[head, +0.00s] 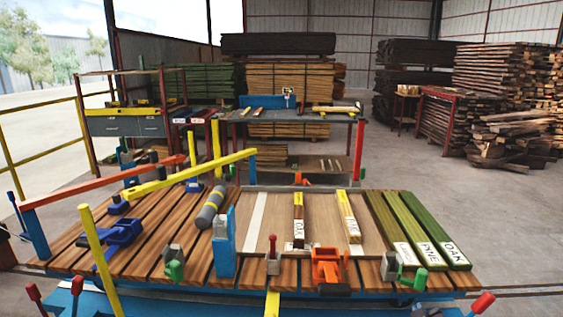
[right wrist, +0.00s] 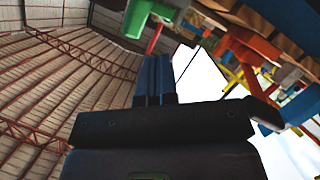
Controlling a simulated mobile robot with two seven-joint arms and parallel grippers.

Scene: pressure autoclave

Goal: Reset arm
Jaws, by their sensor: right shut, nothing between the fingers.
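My right gripper (right wrist: 154,80) fills the lower middle of the right wrist view. Its two dark fingers are together, with nothing between them, and point up toward the shed roof. An orange clamp (right wrist: 238,50) and a green clamp (right wrist: 150,22) on the workbench edge show beyond it, apart from the fingers. In the head view, at most a small dark piece of this gripper shows at the bottom edge, right of centre. My left gripper is not in view.
The slatted workbench (head: 150,235) spans the front, with orange clamp (head: 328,268), green clamp (head: 395,270), grey cylinder (head: 210,207) and labelled boards (head: 425,230). Yellow bar (head: 190,177) and red bar (head: 100,183) rise above its left side. Floor (head: 510,215) is clear at right.

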